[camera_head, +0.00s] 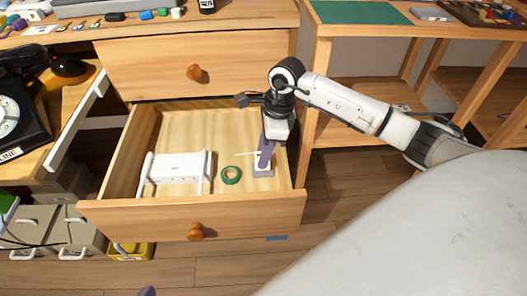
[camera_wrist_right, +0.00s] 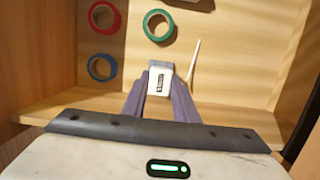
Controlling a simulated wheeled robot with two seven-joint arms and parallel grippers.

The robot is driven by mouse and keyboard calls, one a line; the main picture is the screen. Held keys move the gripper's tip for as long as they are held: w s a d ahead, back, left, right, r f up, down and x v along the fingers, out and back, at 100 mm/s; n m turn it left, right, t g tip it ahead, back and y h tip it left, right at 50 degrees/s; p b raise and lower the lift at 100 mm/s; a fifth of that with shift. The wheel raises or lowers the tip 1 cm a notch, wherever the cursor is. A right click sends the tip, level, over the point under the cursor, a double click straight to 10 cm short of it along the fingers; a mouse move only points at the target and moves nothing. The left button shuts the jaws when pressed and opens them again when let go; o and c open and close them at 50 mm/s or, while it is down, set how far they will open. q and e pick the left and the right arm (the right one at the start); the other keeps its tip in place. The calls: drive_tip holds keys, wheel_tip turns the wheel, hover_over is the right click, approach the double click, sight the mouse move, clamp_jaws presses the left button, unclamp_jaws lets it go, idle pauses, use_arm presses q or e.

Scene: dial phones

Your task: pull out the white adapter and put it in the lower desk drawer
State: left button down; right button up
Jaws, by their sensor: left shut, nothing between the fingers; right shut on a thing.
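The lower desk drawer (camera_head: 130,215) is pulled open. My right gripper (camera_head: 264,160) reaches down into its right part, near the front panel. It is shut on the white adapter (camera_head: 263,171), a small pale block. In the right wrist view the adapter (camera_wrist_right: 161,77) sits between the purple fingers of the right gripper (camera_wrist_right: 160,95). I cannot tell whether it touches the drawer floor. Only a purple tip of my left gripper (camera_head: 147,291) shows at the bottom edge of the head view, shut and away from the drawer.
A white router (camera_head: 180,169) and a green tape roll (camera_head: 231,175) lie in the drawer. The right wrist view also shows red (camera_wrist_right: 105,16) and blue (camera_wrist_right: 101,67) rolls and a thin white stick (camera_wrist_right: 194,60). The upper drawer (camera_head: 150,65) is shut. A black dial phone (camera_head: 20,115) stands left.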

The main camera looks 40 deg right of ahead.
use_arm(q)
drive_tip(key=shift+b, duration=0.35)
use_arm(e)
drive_tip(key=shift+f, duration=0.5)
drive_tip(key=o, duration=0.9)
drive_tip(key=shift+c, duration=0.2)
